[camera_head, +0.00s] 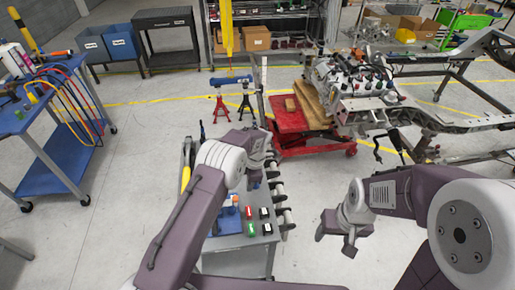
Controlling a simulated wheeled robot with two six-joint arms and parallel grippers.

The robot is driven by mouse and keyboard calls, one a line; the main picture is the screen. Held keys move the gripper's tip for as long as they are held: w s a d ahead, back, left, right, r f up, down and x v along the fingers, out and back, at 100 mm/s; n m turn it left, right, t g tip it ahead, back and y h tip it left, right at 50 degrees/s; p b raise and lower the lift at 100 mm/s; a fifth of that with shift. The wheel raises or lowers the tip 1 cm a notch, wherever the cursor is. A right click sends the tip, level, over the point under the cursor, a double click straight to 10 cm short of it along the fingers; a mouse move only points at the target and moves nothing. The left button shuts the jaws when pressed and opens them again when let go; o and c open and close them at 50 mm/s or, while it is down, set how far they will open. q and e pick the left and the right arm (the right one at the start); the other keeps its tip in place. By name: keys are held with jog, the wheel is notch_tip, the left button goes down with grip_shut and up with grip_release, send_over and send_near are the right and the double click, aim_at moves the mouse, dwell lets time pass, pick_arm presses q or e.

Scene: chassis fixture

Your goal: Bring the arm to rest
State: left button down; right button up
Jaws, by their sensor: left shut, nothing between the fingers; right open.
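My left arm comes up from the bottom left and bends over a small grey cart (237,262). My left gripper (254,184) is shut and empty above the cart's far part, its fingers small and partly hidden by the wrist. My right arm comes in from the right edge. My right gripper (335,243) is open and empty, to the right of the cart over bare floor.
Small red, green, black and blue items lie on the cart, with a roller rail (283,205) along its right side. A blue tool cart (60,150) stands left. A red lift table (290,119) and an engine on a chassis frame (362,85) stand ahead.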

pick_arm(q)
jog(key=w+a+r+n+t+b, duration=0.1)
jog(key=w+a+r+b, duration=0.15)
jog(key=r, duration=0.45)
jog(key=s+a+r+h+b, duration=0.1)
jog(key=s+a+r+b, duration=0.1)
jog(key=s+a+r, duration=0.25)
jog(key=s+a+f+m, duration=0.1)
jog(key=s+f+m, duration=0.1)
jog(key=s+m, duration=0.8)
jog(key=s+a+f+m+h+b, duration=0.1)
jog(key=s+f+m, duration=0.1)
jog(key=s+m, duration=0.9)
jog(key=shift+s+a+f+m+t, duration=0.15)
jog(key=shift+s+a+m+t, duration=0.15)
jog(key=shift+s, duration=0.35)
